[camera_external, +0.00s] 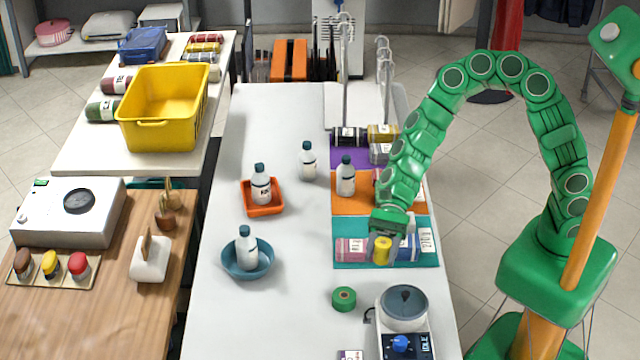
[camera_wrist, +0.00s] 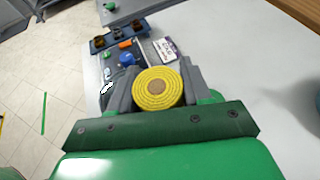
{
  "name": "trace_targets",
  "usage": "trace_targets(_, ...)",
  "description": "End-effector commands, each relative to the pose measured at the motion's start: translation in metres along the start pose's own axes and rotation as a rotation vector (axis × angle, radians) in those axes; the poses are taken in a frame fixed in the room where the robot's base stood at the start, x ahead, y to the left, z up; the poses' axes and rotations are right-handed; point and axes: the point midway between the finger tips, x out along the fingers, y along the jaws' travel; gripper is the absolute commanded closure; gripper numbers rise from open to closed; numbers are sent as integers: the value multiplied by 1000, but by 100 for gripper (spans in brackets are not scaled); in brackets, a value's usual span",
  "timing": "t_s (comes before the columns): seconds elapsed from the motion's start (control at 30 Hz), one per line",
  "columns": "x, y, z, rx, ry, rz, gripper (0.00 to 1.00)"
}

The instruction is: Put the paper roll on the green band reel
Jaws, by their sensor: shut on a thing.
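The paper roll (camera_external: 382,250), yellow with a brown core, is between the fingers of my gripper (camera_external: 385,238), which is shut on it. In the wrist view the roll's coiled yellow end (camera_wrist: 158,87) faces the camera between the grey fingers (camera_wrist: 158,88). In the external view the roll is over the teal mat (camera_external: 385,265), between pink and blue labelled rolls; I cannot tell whether it touches the mat. The green band reel (camera_external: 344,298) lies flat on the white table, nearer the camera and left of the roll. I cannot make out the reel in the wrist view.
A device with a round grey top (camera_external: 404,302) stands right of the reel. A teal bowl (camera_external: 247,272) and an orange tray (camera_external: 262,210), each with a bottle, are at left. Another bottle (camera_external: 346,176) stands on the orange mat. The table between bowl and reel is clear.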

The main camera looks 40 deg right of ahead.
Motion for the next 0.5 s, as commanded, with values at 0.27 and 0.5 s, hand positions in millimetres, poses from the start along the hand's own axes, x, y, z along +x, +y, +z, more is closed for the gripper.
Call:
trace_targets(0.27, 26, -36, -11, 1, 4, 0, 82)
trace_targets(0.5, 45, -54, -29, 3, 2, 0, 82)
